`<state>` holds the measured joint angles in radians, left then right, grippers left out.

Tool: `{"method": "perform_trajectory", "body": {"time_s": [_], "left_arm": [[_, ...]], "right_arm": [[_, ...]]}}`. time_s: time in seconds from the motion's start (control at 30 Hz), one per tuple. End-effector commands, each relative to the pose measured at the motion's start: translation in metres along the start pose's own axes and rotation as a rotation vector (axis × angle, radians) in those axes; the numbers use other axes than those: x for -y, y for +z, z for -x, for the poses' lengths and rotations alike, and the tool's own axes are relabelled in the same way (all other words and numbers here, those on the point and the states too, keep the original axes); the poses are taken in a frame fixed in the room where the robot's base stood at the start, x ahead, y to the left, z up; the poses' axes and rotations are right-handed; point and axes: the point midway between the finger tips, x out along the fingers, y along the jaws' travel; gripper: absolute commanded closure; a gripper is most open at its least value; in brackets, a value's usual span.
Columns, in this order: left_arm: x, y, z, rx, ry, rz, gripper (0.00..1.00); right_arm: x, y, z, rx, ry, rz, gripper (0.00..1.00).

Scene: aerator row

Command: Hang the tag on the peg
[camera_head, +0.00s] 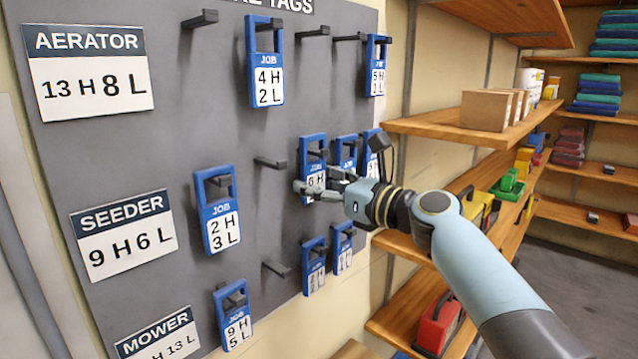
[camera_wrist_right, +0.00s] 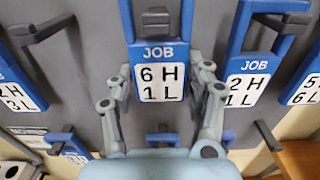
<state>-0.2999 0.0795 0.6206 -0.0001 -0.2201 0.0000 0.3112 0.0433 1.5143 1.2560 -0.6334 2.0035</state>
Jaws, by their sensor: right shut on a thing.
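My right gripper (camera_head: 318,187) is at the middle row of the board, shut on a blue-framed job tag (camera_head: 313,150). In the right wrist view this tag (camera_wrist_right: 161,82) reads 6 H 1 L, with a finger of the gripper (camera_wrist_right: 161,76) on each side. A dark peg (camera_wrist_right: 157,20) shows in the tag's open window; I cannot tell whether the tag's weight rests on it. The aerator label (camera_head: 92,88) reads 13 H 8 L. Its top row holds a 4 H 2 L tag (camera_head: 268,86) and a 5 H 1 L tag (camera_head: 376,82). My left gripper is out of view.
Bare pegs stand in the top row at left (camera_head: 200,19), centre (camera_head: 313,31) and right (camera_head: 349,37). Others are bare at middle (camera_head: 271,163) and lower (camera_head: 277,268) height. Neighbouring tags (camera_head: 347,151) hang close to my right gripper. Wooden shelves (camera_head: 440,133) stand at right.

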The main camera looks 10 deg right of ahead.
Motion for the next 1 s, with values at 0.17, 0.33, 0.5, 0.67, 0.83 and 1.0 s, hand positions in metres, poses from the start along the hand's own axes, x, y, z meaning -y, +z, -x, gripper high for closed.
{"method": "perform_trajectory", "body": {"time_s": [0.17, 0.33, 0.5, 0.67, 0.83, 1.0], "left_arm": [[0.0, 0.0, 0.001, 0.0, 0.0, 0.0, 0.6], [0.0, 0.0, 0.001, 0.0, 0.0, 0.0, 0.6], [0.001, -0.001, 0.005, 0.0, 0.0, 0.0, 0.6], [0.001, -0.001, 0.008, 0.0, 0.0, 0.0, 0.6], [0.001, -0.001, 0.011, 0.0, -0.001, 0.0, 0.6], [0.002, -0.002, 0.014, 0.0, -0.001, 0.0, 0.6]], "right_arm": [[0.0, 0.0, 0.0, 0.0, 0.0, -0.001, 0.74], [0.0, 0.0, 0.001, 0.0, 0.0, -0.001, 0.74], [0.0, 0.001, 0.008, 0.0, -0.001, -0.001, 0.74], [0.0, 0.001, 0.016, -0.001, -0.001, -0.001, 0.74], [0.0, 0.001, 0.025, 0.0, -0.001, -0.001, 0.74], [0.0, 0.001, 0.033, 0.0, -0.001, 0.0, 0.74]]}}
